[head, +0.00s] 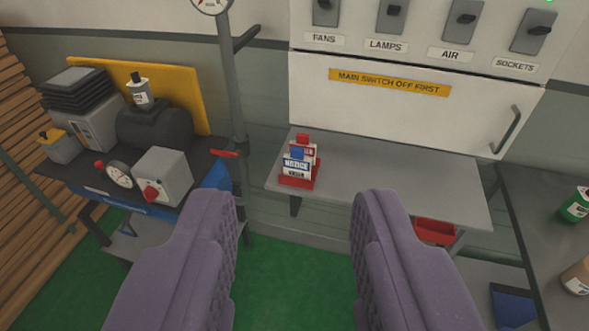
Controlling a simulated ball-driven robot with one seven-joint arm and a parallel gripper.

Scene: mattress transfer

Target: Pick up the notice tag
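The notice tag (297,168) is a small white and blue card marked "NOTICE". It stands with other red and blue tags in a small red holder (299,183) at the left end of a grey shelf (387,192). Whether it touches the tags behind it I cannot tell. My gripper (296,207) is open and empty, with its two purple padded fingers wide apart. It is in front of the shelf, and the holder shows between and beyond the fingertips.
A white panel (408,105) with switches hangs above the shelf. A grey pipe (235,90) with a red lever (223,153) stands left. A machine bench (92,186) is further left. A dark counter (545,215) holds bottles at right. A red bin (435,232) hangs below the shelf.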

